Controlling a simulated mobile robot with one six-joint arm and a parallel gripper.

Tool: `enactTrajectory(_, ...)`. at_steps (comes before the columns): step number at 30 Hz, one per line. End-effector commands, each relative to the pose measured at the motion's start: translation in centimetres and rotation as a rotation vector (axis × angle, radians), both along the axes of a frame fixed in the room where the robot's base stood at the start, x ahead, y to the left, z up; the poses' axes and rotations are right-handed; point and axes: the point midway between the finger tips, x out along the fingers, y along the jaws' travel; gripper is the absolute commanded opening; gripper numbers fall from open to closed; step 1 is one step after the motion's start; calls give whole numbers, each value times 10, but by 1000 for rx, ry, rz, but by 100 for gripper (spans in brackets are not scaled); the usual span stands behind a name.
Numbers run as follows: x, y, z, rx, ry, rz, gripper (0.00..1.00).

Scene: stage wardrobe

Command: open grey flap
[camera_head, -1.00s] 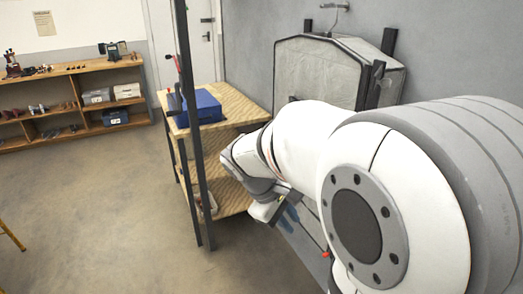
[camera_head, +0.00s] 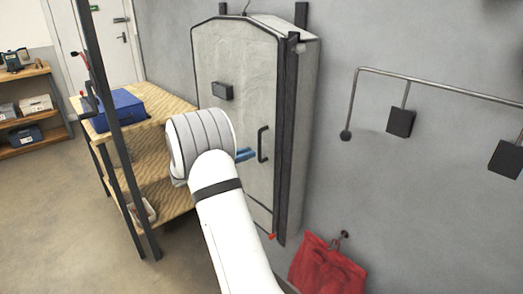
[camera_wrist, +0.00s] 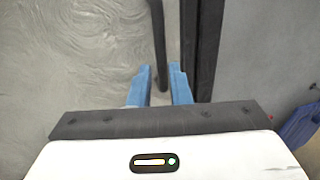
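The grey flap (camera_head: 250,65) is the large pale grey front of a wall cabinet. It looks shut, with a dark frame around it. Its dark upright bar handle (camera_head: 262,144) is on the right side. My gripper (camera_head: 245,155) is just left of the handle in the head view, its body partly hidden by my arm. In the wrist view, the blue fingers of my gripper (camera_wrist: 160,88) are apart, with the handle (camera_wrist: 159,45) running between them. Small gaps seem to show beside the bar. The flap's swirled grey surface (camera_wrist: 70,50) fills the left.
A wooden shelf unit (camera_head: 160,105) with a blue box (camera_head: 118,108) stands left of the cabinet, behind a dark post (camera_head: 105,75). A red bag (camera_head: 325,272) hangs low at right. A metal wall rail (camera_head: 430,82) with dark blocks is further right.

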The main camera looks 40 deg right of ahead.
Motion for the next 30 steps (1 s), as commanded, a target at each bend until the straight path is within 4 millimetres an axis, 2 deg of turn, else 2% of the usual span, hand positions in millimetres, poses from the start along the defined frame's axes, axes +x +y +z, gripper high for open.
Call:
enactTrajectory(6, -5, -35, 0, 2, -2, -3, 17)
enactTrajectory(11, -7, -49, 0, 2, -2, 0, 17)
enactTrajectory(20, -7, -52, 0, 3, -2, 1, 17)
enactTrajectory(27, -6, -52, 0, 3, -2, 2, 0)
enactTrajectory(30, -6, -51, 0, 3, -3, 3, 0)
